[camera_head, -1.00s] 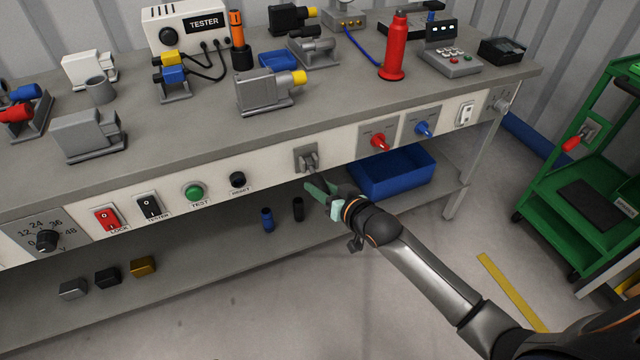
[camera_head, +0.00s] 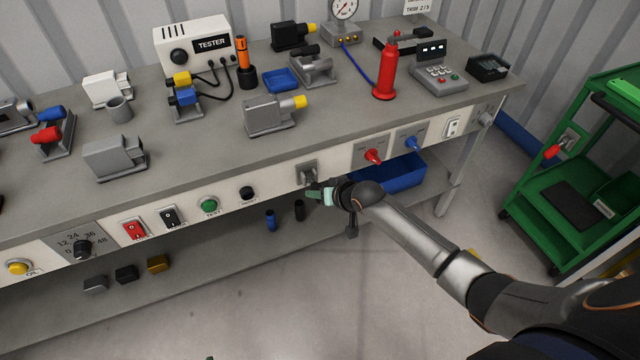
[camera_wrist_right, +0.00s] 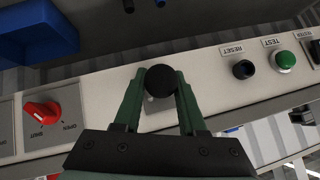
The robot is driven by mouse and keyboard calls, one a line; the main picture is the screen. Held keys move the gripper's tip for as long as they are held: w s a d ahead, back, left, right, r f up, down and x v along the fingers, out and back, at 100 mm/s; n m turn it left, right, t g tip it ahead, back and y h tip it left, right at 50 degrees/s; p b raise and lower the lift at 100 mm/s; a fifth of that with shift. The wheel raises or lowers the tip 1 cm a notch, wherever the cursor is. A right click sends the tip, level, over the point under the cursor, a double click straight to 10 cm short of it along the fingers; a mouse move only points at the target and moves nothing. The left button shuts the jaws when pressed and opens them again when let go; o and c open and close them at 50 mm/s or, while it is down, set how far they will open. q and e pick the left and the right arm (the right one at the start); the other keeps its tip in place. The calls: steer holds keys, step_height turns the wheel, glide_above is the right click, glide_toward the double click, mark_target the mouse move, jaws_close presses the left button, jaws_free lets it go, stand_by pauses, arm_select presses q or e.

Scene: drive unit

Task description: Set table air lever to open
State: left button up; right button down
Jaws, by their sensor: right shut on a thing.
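A lever on a small grey plate (camera_head: 308,172) sits on the bench's front panel, between the reset button and the red knob. Its round black end (camera_wrist_right: 160,81) shows in the right wrist view. My right gripper (camera_head: 316,194) is at this lever, with its green fingers on both sides of the black end; it also shows in the right wrist view (camera_wrist_right: 160,88). It is shut on the lever's end. The fingers and the black end hide most of the plate in the wrist view, and I can read no label on it. My left gripper is not in view.
A red knob (camera_head: 373,156) and a blue knob (camera_head: 412,143) are to the right on the panel. The reset button (camera_head: 247,193) and green test button (camera_head: 209,205) are to the left. A blue bin (camera_head: 405,174) stands on the lower shelf. A green cart (camera_head: 570,175) is far right.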

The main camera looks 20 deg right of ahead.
mark_target(315, 185)
steer(key=r+g+p, duration=0.2)
steer(key=shift+w+p, duration=0.3)
steer(key=shift+p, duration=0.1)
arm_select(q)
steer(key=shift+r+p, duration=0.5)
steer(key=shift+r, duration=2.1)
arm_select(e)
steer(key=shift+w+a+r+m+g, duration=0.15)
steer(key=shift+r+g, duration=0.1)
steer(key=shift+g, duration=0.5)
steer(key=shift+w+d+r+m+g, duration=0.15)
steer(key=shift+r+g, duration=0.1)
steer(key=shift+g, duration=0.5)
steer(key=shift+c, duration=2.3)
jaws_free()
steer(key=shift+r, duration=0.15)
steer(key=shift+r, duration=0.3)
arm_select(q)
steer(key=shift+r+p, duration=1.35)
steer(key=shift+p, duration=0.05)
arm_select(e)
steer(key=v, duration=1.1)
steer(key=shift+r, duration=0.35)
